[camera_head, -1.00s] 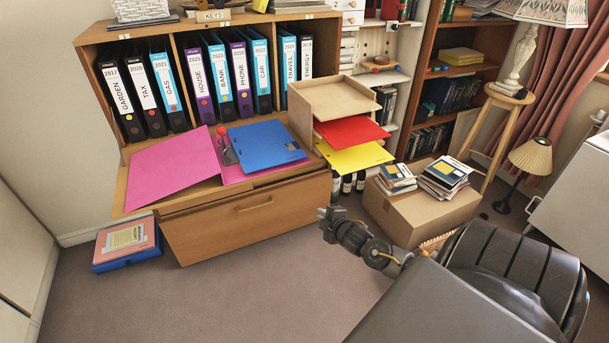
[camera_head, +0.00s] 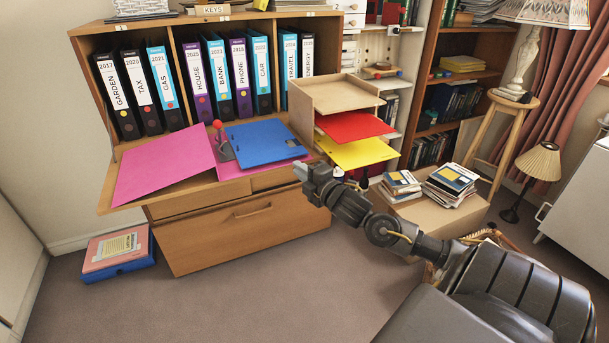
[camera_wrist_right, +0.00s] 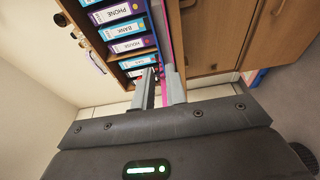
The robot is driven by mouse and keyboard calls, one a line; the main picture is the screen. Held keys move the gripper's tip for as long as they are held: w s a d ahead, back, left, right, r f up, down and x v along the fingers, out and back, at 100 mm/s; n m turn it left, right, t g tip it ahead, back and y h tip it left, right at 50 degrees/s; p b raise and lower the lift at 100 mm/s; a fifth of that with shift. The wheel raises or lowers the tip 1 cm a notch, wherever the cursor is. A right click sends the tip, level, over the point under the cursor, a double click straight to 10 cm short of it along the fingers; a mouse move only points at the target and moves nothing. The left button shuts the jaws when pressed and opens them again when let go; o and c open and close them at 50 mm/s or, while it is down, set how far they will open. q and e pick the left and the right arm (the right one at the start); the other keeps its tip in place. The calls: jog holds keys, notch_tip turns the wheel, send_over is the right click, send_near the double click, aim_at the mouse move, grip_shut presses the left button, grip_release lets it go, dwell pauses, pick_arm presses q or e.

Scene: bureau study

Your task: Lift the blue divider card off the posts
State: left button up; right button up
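The blue divider card (camera_head: 265,142) lies on the right half of an open pink binder (camera_head: 165,165) on the bureau's flap. A grey lever with a red ball (camera_head: 218,125) stands beside the card's left edge; the posts cannot be made out. My right gripper (camera_head: 303,172) is in front of the flap's right end, apart from the card. In the right wrist view its two fingers (camera_wrist_right: 159,88) stand a little apart with nothing visible held, and a thin pink edge (camera_wrist_right: 164,40) shows beyond them. My left gripper is out of view.
A letter tray with red and yellow sheets (camera_head: 358,152) stands close right of the card. Labelled binders (camera_head: 220,78) fill the shelf behind. A cardboard box (camera_head: 435,208) with books is at right. The carpet (camera_head: 270,290) in front is clear.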

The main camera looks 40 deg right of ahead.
aim_at(284, 159)
jog(key=shift+w+d+b, duration=0.15)
jog(key=shift+w, duration=1.45)
jog(key=shift+w+d+b, duration=0.15)
jog(key=shift+w, duration=1.7)
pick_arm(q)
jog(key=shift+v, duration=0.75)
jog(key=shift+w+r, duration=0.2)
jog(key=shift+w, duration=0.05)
pick_arm(e)
jog(key=shift+w, duration=0.1)
jog(key=shift+w, duration=0.1)
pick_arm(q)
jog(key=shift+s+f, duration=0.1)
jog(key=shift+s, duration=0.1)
pick_arm(e)
jog(key=shift+w+d, duration=0.1)
jog(key=shift+w, duration=1.2)
jog(key=shift+w, duration=0.1)
